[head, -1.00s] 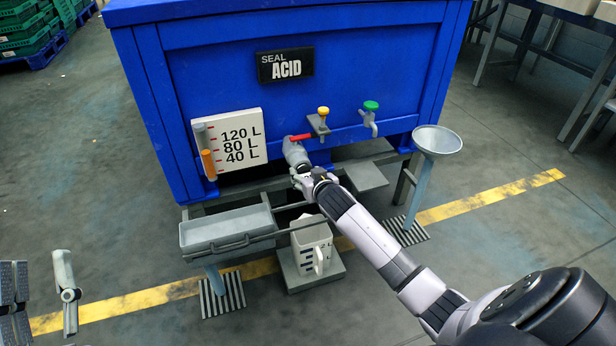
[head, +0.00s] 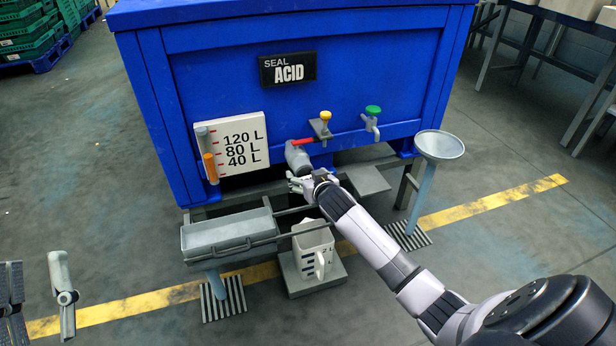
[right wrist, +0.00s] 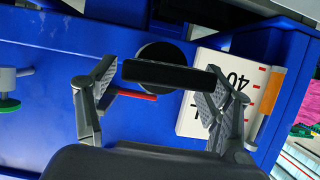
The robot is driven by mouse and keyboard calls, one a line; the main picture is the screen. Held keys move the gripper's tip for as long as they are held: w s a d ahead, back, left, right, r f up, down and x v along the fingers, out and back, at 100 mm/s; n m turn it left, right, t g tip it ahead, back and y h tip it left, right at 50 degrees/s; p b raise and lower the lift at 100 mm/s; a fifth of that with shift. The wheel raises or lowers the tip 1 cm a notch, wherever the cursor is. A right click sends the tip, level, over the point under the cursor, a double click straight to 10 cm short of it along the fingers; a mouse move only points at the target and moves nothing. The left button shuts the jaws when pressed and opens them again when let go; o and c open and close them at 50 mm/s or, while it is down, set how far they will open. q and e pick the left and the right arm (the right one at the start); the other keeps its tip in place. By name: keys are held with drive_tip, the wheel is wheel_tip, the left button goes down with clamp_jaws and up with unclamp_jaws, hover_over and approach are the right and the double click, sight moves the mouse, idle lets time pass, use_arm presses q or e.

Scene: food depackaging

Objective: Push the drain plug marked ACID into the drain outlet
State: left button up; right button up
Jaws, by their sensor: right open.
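My right gripper (head: 300,183) is open just below and in front of the grey drain outlet (head: 297,157) low on the blue tank's front. In the right wrist view, its two fingers (right wrist: 162,82) stand apart on either side of a dark round piece with a black crossbar (right wrist: 168,76), apparently the plug at the outlet's mouth. The plug is hidden in the head view. My left gripper (head: 38,290) is open and empty at the lower left.
The blue tank (head: 230,85) bears a SEAL ACID sign (head: 288,69) and a level gauge (head: 232,145). A red lever (head: 302,141), yellow tap (head: 325,115) and green tap (head: 373,111) are near the outlet. A grey tray (head: 225,233), white jug (head: 313,250) and funnel stand (head: 440,145) stand in front.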

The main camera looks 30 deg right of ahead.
drive_tip(key=v, duration=1.2)
drive_tip(key=shift+a, duration=0.1)
